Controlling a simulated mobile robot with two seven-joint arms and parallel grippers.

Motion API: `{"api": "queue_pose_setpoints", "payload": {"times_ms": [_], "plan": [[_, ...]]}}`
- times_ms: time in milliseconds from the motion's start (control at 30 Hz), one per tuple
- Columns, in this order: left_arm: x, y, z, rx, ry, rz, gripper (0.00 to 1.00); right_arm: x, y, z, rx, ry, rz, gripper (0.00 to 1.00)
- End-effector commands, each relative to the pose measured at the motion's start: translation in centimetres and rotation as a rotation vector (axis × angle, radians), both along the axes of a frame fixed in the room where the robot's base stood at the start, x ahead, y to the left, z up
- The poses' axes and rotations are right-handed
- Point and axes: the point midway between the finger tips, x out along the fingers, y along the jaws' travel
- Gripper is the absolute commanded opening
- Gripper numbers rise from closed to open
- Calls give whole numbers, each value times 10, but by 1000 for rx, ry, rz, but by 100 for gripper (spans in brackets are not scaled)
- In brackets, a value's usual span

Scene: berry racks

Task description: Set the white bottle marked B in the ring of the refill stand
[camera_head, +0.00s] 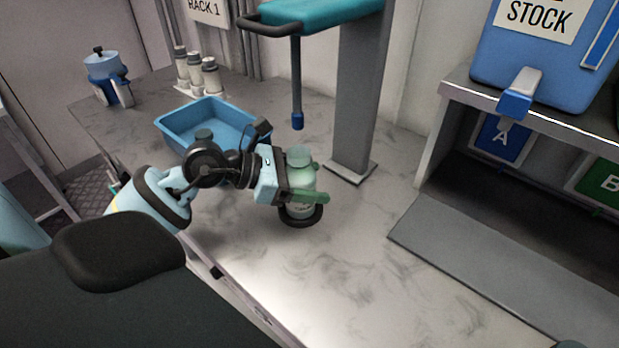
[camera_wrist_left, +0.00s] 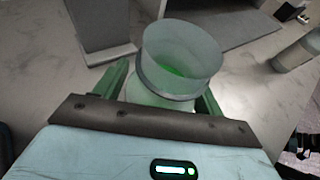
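A pale, green-tinted bottle (camera_head: 300,158) stands upright at the middle of the bench, with an open mouth. In the left wrist view its mouth (camera_wrist_left: 182,60) shows bright green inside. I cannot read a letter on it. A black ring (camera_head: 302,221) surrounds its foot on the bench; whether the bottle rests fully down in it I cannot tell. My left gripper (camera_head: 308,193) has its green fingers on both sides of the bottle, seemingly shut on it. The stand's grey column (camera_head: 362,95) rises behind, with a blue-tipped rod (camera_head: 297,120) hanging behind the bottle. My right gripper is not clearly seen.
A blue tray (camera_head: 166,131) lies behind my left wrist. Several white bottles (camera_head: 210,76) stand at the back under the Rack 1 sign. A blue stock tank (camera_head: 540,75) sits on a shelf at right, above bays A and B.

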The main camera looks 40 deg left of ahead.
Motion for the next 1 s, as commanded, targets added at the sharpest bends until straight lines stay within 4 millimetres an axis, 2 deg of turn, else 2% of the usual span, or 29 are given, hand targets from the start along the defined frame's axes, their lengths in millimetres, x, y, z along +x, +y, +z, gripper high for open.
{"api": "queue_pose_setpoints", "payload": {"times_ms": [400, 567, 1000], "plan": [[0, 0, 6, 0, -2, 1, 76, 3, 0, 4, -1, -6, 1, 79], [-13, 12, 8, 3, 3, 2, 76, 0, 0, -1, -1, 1, 1, 79], [-57, 51, 33, 0, 3, 2, 76, -4, 0, -9, -1, 12, 1, 79]]}}
